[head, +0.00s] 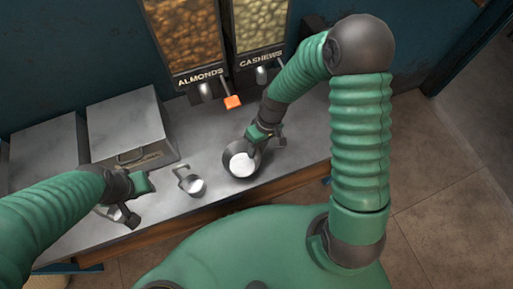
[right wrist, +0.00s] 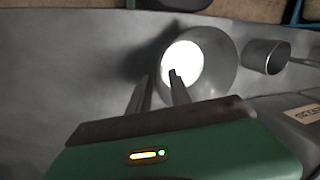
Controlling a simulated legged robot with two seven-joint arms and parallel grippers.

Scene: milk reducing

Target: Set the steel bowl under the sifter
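The steel bowl (head: 231,171) stands on the metal counter, with something bright white inside. It also shows in the right wrist view (right wrist: 222,72). My right gripper (head: 257,147) is at its far rim. In the right wrist view the two fingers (right wrist: 160,80) are apart, one over the bowl's inside and one outside the rim; contact is unclear. A small metal cup with a handle (head: 194,185) stands left of the bowl; I cannot tell whether it is the sifter. My left gripper (head: 139,201) is low over the counter's left part, above a partly hidden pale object (head: 106,212).
Almond (head: 188,40) and cashew (head: 258,25) dispensers hang at the back, one with an orange lever tip (head: 233,102). Metal boxes (head: 125,120) stand at the back left. The counter (head: 215,150) is bare between bowl and dispensers. Its wooden front edge is near the bowl.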

